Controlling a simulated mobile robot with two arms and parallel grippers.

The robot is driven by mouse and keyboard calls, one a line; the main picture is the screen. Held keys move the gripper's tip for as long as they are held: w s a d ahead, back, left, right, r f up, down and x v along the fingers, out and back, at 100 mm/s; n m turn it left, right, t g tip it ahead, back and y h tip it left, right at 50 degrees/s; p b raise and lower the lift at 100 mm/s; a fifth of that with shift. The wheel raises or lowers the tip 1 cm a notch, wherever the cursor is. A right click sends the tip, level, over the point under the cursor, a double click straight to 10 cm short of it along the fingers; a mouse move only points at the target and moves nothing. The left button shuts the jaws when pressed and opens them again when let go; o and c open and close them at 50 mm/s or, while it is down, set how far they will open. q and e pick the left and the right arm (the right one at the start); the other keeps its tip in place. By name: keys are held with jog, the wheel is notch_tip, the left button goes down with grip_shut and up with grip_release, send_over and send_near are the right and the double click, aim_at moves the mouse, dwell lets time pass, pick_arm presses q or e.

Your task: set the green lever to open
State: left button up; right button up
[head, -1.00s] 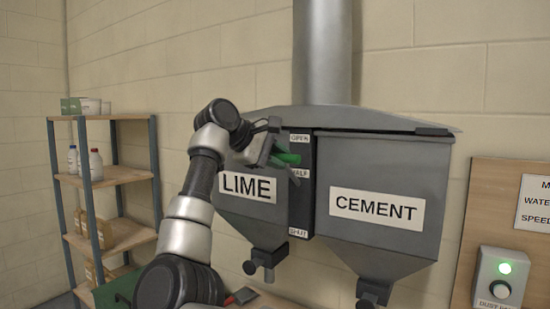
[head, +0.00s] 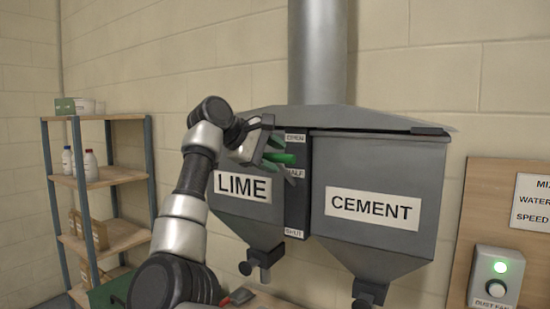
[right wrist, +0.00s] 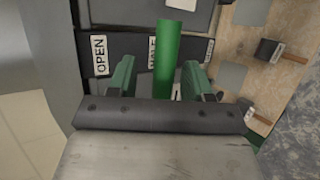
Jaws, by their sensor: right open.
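The green lever (head: 281,158) sticks out from the dark label strip (head: 296,205) between the two hoppers. The strip reads OPEN at top, HALF in the middle and SHUT at the bottom. In the right wrist view the lever (right wrist: 168,55) stands at the HALF label, partly covering it, with the OPEN label (right wrist: 99,55) to its left. My right gripper (head: 284,157) is open at the lever. In the right wrist view its fingers (right wrist: 160,72) stand on both sides of the lever, with gaps. My left gripper is not in view.
The LIME hopper (head: 225,210) is behind my right arm and the CEMENT hopper (head: 372,165) is to the right. A shelf (head: 115,175) with bottles and boxes stands at left. A wooden panel (head: 480,215) with a green-lit button box (head: 495,275) is at right.

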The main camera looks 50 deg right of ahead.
jog(key=b+v, duration=0.1)
jog(key=v, duration=0.8)
jog(key=shift+w+a+r, duration=0.15)
jog(key=shift+a+r, duration=0.05)
jog(key=shift+r, duration=0.05)
jog(key=shift+f, duration=0.1)
